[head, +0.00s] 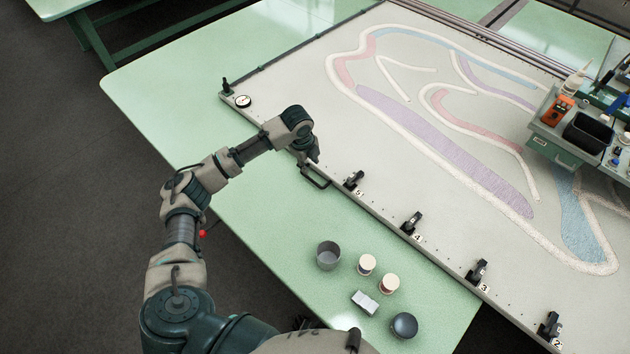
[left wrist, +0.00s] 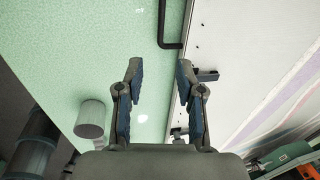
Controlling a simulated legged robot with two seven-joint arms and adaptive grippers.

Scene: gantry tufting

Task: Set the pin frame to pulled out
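The pin frame (head: 330,130) is a large pale panel with a tufted pattern, lying flat over the green table. A dark bar handle (head: 315,178) sits on its near edge. The handle also shows at the top of the left wrist view (left wrist: 171,46). My left gripper (head: 311,155) is just above the near edge, close to the handle. In the left wrist view its two fingers (left wrist: 160,75) are spread with nothing between them, and the handle lies beyond the tips, apart from them. My right gripper is in neither view.
Numbered black clamps (head: 412,222) line the frame's near edge. A grey cup (head: 328,255), two spools (head: 366,264), a metal block (head: 364,302) and a dark round pot (head: 404,325) stand on the green table (head: 260,215). A gantry carriage with tools (head: 575,130) is at the right.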

